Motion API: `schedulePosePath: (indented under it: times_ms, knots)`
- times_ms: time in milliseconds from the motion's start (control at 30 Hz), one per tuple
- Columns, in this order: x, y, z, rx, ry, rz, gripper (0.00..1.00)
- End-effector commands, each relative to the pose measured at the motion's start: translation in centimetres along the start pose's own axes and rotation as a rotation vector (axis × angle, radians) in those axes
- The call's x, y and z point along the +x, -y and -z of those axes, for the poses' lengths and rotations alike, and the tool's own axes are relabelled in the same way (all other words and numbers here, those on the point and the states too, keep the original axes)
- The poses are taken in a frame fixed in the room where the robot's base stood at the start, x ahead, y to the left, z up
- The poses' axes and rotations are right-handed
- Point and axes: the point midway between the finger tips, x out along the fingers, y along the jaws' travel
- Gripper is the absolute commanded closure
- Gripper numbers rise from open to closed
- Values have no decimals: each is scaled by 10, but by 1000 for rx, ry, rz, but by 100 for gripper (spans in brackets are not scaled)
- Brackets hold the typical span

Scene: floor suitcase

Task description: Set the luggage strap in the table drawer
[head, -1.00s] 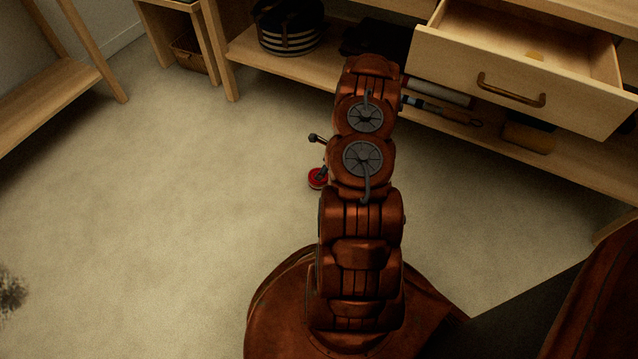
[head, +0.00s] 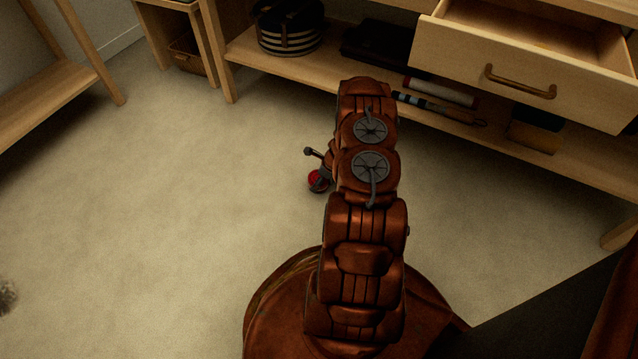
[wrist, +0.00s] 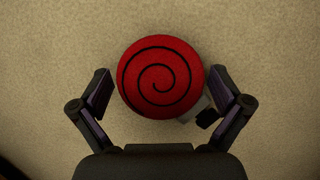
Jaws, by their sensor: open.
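The luggage strap (wrist: 161,78) is a red roll with a black spiral on its face, seen from above in the wrist view. It lies on the floor, and a grey and black end piece shows at its lower right. My gripper (wrist: 161,88) is open, with one finger on each side of the roll and a gap on both sides. In the head view the strap (head: 317,180) shows partly beside my arm, which hides the rest. The table drawer (head: 540,75) is pulled open at the upper right and has a brown handle. Its visible inside looks empty.
Below the drawer, a low shelf (head: 570,160) holds a striped round bag (head: 290,30), a dark folded item (head: 378,42), a rolled grey item (head: 440,92) and other things. A wooden stand is at the left.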

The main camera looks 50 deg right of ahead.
Motion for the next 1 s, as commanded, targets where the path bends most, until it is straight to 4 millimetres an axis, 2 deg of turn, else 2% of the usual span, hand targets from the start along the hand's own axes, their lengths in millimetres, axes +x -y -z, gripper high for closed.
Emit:
schedulePosePath:
  times_ms: [133, 700, 767, 800, 1000]
  knots:
    - [-1, 0, 0, 0, 0, 1, 0]
    - [0, -1, 0, -1, -1, -1, 59]
    - [0, -1, 0, -1, -1, -1, 59]
    - [0, -1, 0, -1, -1, -1, 66]
    - [-1, -1, 0, -1, -1, -1, 66]
